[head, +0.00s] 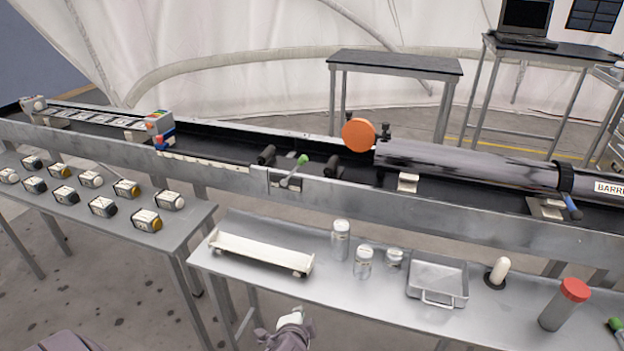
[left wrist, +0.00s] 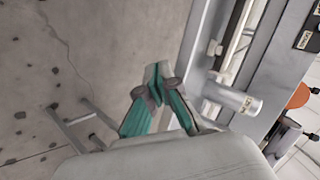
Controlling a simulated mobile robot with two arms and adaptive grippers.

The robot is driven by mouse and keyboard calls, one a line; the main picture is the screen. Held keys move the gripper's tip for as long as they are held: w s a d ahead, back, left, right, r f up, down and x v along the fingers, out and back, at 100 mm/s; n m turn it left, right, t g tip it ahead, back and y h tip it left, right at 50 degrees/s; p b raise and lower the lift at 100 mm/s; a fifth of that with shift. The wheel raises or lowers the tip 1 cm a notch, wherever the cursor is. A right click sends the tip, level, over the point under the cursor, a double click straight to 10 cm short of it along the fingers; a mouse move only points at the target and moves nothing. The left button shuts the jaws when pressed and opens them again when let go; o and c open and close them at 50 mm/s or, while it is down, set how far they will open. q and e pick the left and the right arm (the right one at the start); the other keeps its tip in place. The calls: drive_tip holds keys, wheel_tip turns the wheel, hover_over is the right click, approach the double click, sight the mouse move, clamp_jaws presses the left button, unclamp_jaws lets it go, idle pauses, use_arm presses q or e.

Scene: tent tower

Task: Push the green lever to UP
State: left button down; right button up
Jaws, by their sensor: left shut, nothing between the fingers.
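The green lever (head: 303,160) is a thin rod with a green knob. It stands on a small bracket at the near rail of the long black trough, left of the orange disc, and leans up and to the right. My left gripper (head: 294,316) is at the bottom of the head view, in front of the near bench edge, well below the lever and apart from it. In the left wrist view its green fingers (left wrist: 158,84) are closed together with nothing between them. I cannot pick out the lever in that view. My right gripper is not in view.
A steel bench holds a cream tray (head: 260,252), glass jars (head: 341,240), a metal pan (head: 438,279) and a red-capped cylinder (head: 565,304). Another bench at left carries several small labelled blocks (head: 103,206). An orange disc (head: 359,135) and long grey barrel (head: 465,163) lie beyond.

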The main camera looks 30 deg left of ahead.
sight(294, 171)
use_arm(q)
drive_tip(key=r, duration=0.2)
drive_tip(key=a+r, duration=0.1)
drive_tip(key=shift+w+t+y, duration=0.3)
drive_tip(key=shift+w, duration=0.05)
drive_tip(key=w+a+r+m+t+y, duration=0.1)
drive_tip(key=w+r+m+t, duration=0.2)
drive_tip(key=r, duration=0.6)
drive_tip(key=w+a+r+m+t+y+b, duration=0.1)
drive_tip(key=w+r+m+t+y, duration=0.1)
drive_tip(key=w+r+m+t, duration=0.2)
drive_tip(key=w+r+m, duration=0.3)
drive_tip(key=w+r, duration=0.2)
drive_tip(key=shift+a+m+y+b, duration=0.3)
drive_tip(key=shift+a+m, duration=0.05)
drive_tip(key=shift+m, duration=0.05)
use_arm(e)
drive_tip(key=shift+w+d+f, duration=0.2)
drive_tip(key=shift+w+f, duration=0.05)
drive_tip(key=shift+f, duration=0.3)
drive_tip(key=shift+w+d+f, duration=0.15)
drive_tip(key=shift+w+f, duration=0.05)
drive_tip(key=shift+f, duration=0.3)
use_arm(q)
drive_tip(key=shift+w+r, duration=0.1)
